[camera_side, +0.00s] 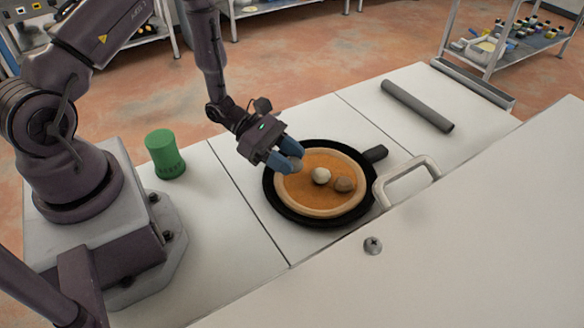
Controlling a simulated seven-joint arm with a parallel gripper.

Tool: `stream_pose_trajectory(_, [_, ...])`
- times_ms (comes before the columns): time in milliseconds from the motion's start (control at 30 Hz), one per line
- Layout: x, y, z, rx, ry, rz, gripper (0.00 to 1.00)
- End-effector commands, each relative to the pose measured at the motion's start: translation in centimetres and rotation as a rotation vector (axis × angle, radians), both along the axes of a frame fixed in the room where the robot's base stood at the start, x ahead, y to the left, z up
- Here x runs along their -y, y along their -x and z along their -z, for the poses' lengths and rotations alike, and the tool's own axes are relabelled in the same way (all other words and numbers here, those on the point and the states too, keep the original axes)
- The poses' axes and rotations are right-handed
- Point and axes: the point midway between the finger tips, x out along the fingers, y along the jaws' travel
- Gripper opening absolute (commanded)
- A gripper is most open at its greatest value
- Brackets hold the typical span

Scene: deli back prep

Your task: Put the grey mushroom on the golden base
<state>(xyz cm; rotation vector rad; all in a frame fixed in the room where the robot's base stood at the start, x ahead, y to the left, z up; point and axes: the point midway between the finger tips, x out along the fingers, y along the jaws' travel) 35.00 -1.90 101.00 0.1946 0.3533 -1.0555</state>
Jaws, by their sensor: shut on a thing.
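The golden base (318,202) is a round, orange-topped disc with a pale rim, lying in a black pan (278,211). My gripper (287,162) has blue fingers and is over the upper left part of the base, pointing down and right. It is shut on a small greyish thing, the grey mushroom (297,164), mostly hidden by the fingers. I cannot tell whether the mushroom touches the base. A whitish round piece (320,176) and a brown round piece (344,185) sit on the base, right of my gripper.
A green canister (165,154) stands on the counter at left. A dark grey cylinder (417,106) lies at upper right. The base's lower left part is clear.

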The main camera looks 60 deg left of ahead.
Motion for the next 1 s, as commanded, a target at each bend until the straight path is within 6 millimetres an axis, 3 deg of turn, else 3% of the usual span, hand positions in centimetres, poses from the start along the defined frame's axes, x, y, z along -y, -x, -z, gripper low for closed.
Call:
stream_pose_trajectory(200, [0.1, 0.0, 2.9, -0.001, 0.002, 0.001, 0.17])
stream_pose_trajectory(600, [0.0, 0.0, 3.4, 0.000, 0.001, 0.001, 0.17])
stream_pose_trajectory(633, [0.0, 0.0, 3.3, 0.001, 0.001, 0.001, 0.46])
stream_pose_trajectory(700, [0.0, 0.0, 3.3, 0.001, 0.001, 0.001, 0.62])
stream_pose_trajectory(1000, [0.0, 0.0, 3.2, 0.001, 0.001, 0.002, 0.64])
